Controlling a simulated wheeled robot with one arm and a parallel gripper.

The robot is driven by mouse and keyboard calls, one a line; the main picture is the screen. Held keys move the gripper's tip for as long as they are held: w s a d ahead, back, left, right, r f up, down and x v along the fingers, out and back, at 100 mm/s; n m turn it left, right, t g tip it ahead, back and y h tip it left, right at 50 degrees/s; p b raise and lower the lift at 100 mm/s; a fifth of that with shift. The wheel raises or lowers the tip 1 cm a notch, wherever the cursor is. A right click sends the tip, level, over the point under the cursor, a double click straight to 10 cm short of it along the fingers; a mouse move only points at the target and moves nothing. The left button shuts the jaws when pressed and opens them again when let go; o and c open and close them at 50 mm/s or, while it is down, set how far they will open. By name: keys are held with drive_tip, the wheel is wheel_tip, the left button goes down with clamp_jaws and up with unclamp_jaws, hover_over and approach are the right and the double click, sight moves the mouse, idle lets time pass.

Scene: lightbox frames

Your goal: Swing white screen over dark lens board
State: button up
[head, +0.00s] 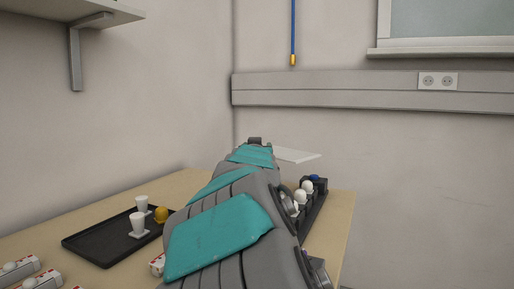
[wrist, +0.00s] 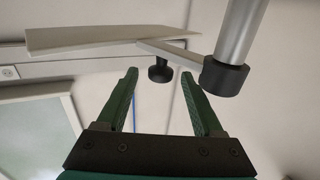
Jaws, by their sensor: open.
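The white screen (wrist: 95,36) is a flat pale panel at the top of the wrist view. A short light arm (wrist: 172,50) joins it to a black collar (wrist: 222,79) on a grey post (wrist: 243,30). A black knob (wrist: 159,70) hangs under that arm. My gripper (wrist: 159,74) is open, its green fingers either side of the knob in the picture; contact cannot be told. In the head view the screen (head: 297,155) shows flat beyond my arm, which hides the gripper and post. I cannot make out a dark lens board for certain.
A dark rack (head: 315,210) with white balls stands at the table's right edge, partly behind my arm. A black tray (head: 90,243) holds white cups (head: 138,224) and a yellow item (head: 161,214). Red-and-white boxes sit at front left. A blue cord (head: 293,30) hangs by the wall.

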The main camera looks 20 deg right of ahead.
drive_tip(key=v, duration=0.5)
drive_tip(key=shift+s+a+b, duration=0.15)
drive_tip(key=shift+s+b, duration=0.1)
drive_tip(key=shift+b, duration=0.15)
drive_tip(key=shift+r, duration=0.1)
